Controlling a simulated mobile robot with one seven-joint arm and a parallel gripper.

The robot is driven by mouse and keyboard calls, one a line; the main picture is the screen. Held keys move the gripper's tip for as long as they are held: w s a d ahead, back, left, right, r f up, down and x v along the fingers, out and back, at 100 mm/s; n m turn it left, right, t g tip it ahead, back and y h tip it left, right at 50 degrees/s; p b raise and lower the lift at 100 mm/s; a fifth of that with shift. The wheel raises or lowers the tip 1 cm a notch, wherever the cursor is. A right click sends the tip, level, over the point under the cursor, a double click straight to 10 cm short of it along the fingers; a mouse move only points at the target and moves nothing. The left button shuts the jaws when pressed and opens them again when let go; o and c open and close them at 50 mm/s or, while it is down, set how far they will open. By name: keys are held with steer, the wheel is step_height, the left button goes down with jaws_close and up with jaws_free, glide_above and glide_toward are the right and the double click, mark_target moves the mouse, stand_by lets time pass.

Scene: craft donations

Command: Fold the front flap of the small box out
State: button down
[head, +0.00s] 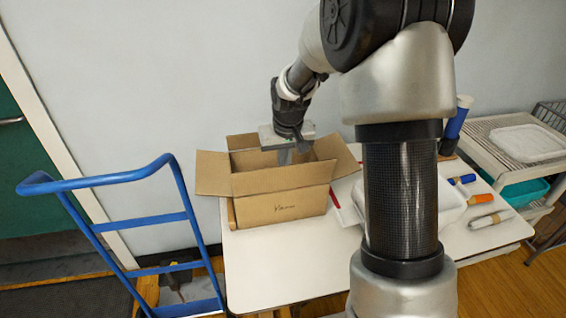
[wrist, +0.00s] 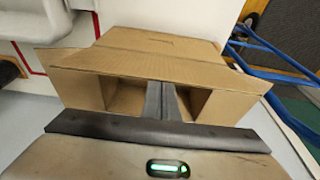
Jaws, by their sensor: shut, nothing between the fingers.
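The left flap (head: 213,172) and right flap (head: 346,160) spread outward. My gripper (head: 284,158) points down into the box opening, behind the front flap. In the wrist view its two dark fingers (wrist: 162,101) are together with nothing between them, in front of a broad cardboard panel (wrist: 150,67). The fingertips are partly hidden; I cannot tell whether they touch the flap.
A blue hand cart (head: 110,180) stands left of the table (head: 265,265). A white bin (head: 452,205) is right of the box, partly behind my arm. Several coloured tools lie farther right, beside a shelf unit (head: 500,150). The table front is clear.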

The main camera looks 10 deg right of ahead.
steer(key=shift+s+f, duration=0.45)
steer(key=shift+f, duration=0.15)
steer(key=shift+s+f+b, duration=0.1)
steer(key=shift+s+b, duration=0.25)
steer(key=shift+s+f+b, duration=0.2)
steer(key=shift+s+b, duration=0.15)
steer(key=shift+s, duration=0.45)
steer(key=shift+s+f+b, duration=0.3)
steer(key=shift+s+b, duration=0.1)
steer(key=shift+s, duration=0.35)
steer(key=shift+s+f, duration=0.1)
